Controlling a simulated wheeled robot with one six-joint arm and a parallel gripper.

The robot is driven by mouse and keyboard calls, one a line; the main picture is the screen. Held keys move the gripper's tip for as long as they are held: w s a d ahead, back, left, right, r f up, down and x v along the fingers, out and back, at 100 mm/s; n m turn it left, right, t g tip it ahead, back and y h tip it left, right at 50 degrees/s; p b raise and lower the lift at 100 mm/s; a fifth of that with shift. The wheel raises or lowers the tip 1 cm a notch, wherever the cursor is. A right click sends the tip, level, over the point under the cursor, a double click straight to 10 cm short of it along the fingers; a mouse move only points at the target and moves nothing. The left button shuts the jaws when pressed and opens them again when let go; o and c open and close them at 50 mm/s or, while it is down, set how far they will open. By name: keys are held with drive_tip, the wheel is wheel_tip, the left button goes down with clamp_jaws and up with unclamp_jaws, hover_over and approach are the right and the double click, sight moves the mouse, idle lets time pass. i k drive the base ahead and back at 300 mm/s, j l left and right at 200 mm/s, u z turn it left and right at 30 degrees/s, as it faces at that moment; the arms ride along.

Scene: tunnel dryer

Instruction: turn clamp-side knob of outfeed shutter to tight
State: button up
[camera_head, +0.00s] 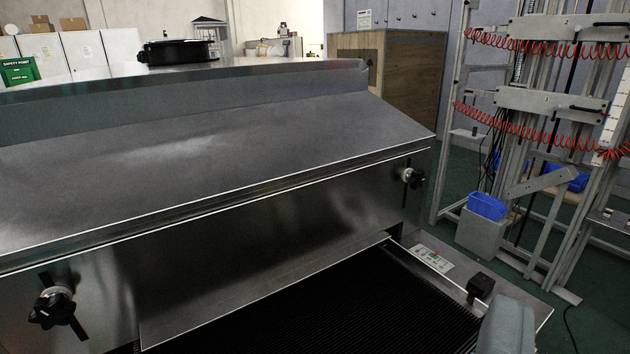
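The outfeed shutter (250,255) is a dark, shiny steel plate across the dryer's front, above the black ribbed belt (330,312). One black lobed knob (52,306) sits at its left end, low in the picture, over a dark slanted slot. A second black knob (413,177) sits at the right end beside a dark upright slot. No label shows which knob is the clamp-side one, and I cannot tell how tight either is. My gripper's fingers are not visible, and nothing is seen touching either knob.
The sloping steel hood (220,150) overhangs the front. A control panel (432,257) and a black block (480,287) stand right of the belt. A rounded grey part (507,325) fills the lower right. A metal frame (545,100) with red coiled hoses stands beyond.

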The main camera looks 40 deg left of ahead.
sight(54, 306)
drive_tip(key=u, duration=1.75)
drive_tip(key=k+l, duration=0.8)
drive_tip(key=l, duration=0.25)
